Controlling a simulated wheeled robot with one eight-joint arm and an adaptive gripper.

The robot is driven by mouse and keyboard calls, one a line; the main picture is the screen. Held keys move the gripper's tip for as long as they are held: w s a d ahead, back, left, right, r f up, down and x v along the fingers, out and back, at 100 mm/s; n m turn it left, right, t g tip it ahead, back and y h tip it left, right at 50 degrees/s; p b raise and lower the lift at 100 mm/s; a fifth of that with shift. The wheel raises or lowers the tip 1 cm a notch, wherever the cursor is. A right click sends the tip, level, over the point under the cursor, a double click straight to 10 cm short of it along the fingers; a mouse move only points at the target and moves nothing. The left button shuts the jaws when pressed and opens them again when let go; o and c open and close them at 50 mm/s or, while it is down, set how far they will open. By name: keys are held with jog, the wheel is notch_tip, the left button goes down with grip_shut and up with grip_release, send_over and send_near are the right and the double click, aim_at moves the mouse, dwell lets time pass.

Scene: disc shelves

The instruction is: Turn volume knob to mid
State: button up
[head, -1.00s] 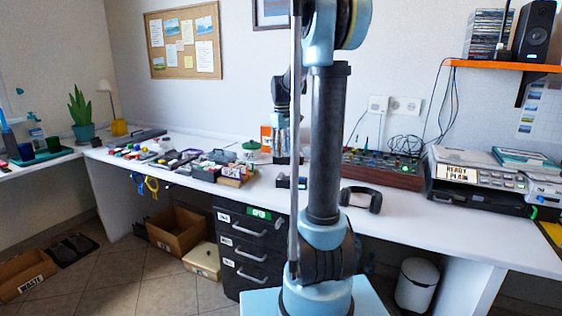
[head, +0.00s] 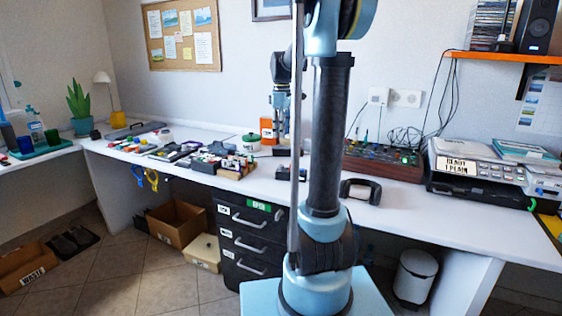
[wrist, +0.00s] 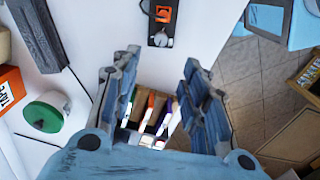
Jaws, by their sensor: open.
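A small black device (wrist: 160,22) with an orange square lies on the white desk, top centre in the wrist view. A pale round knob (wrist: 160,39) sits at its near end; I cannot tell its setting. The device seems to show in the head view as a small dark box (head: 288,173), partly behind my arm. My gripper (wrist: 160,78) is open in the wrist view, its two fingers apart with nothing between the tips. The knob lies beyond the fingertips, apart from them. In the head view my gripper (head: 281,122) hangs over the desk, partly hidden.
A green-lidded tub (wrist: 45,112) and an orange tape box (wrist: 10,88) stand left in the wrist view. Several small items crowd the desk's left. A wooden-edged panel with cables (head: 385,163), black headphones (head: 361,191) and a printer (head: 480,165) stand right.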

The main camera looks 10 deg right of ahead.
aim_at(282, 165)
notch_tip(282, 165, down, 15)
jog(key=n, duration=0.5)
jog(key=shift+r, duration=0.2)
dwell(0.6)
grip_shut()
